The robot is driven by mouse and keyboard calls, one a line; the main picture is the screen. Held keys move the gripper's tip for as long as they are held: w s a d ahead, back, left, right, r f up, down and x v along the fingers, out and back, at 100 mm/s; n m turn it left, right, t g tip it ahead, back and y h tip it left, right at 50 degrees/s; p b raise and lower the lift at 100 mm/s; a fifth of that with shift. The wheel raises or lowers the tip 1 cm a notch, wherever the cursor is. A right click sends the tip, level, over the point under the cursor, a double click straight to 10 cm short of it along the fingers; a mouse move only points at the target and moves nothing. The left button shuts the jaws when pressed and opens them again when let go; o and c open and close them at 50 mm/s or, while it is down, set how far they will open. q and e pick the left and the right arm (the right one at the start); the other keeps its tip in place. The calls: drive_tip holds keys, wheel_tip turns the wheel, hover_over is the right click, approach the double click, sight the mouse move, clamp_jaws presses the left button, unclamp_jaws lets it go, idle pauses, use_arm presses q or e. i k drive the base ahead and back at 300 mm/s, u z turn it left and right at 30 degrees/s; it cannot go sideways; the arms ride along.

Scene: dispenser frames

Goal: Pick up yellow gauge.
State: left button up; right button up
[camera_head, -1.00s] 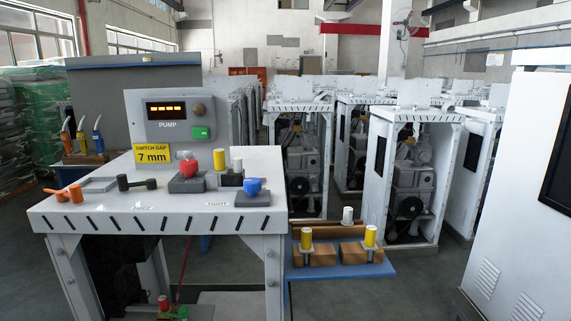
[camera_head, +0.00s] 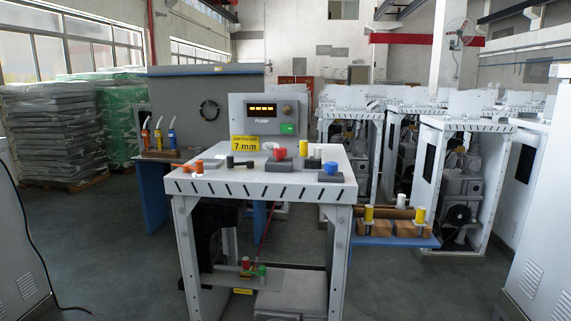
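Several slim upright tools with coloured handles stand in a wooden holder (camera_head: 172,155) on the bench at the left back. One handle looks orange (camera_head: 146,138), the middle one is pale (camera_head: 158,132), and the right one is blue (camera_head: 171,137). They are too small to tell whether one is the yellow gauge. A yellow cylinder (camera_head: 317,153) stands on the white table (camera_head: 232,184). Two more yellow-topped pieces, a left one (camera_head: 368,212) and a right one (camera_head: 419,214), stand at wooden blocks on the blue side shelf. Neither of my grippers is in view.
The table also holds a red knob (camera_head: 280,153), a blue knob (camera_head: 331,167) and orange handles (camera_head: 195,167). A pump panel (camera_head: 265,115) and a yellow "7 mm" sign (camera_head: 245,143) stand behind. White cabinets fill the right. Floor (camera_head: 110,235) at left is clear.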

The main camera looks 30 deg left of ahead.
sight(303, 155)
drive_tip(key=k, duration=0.3)
drive_tip(key=u, duration=0.9)
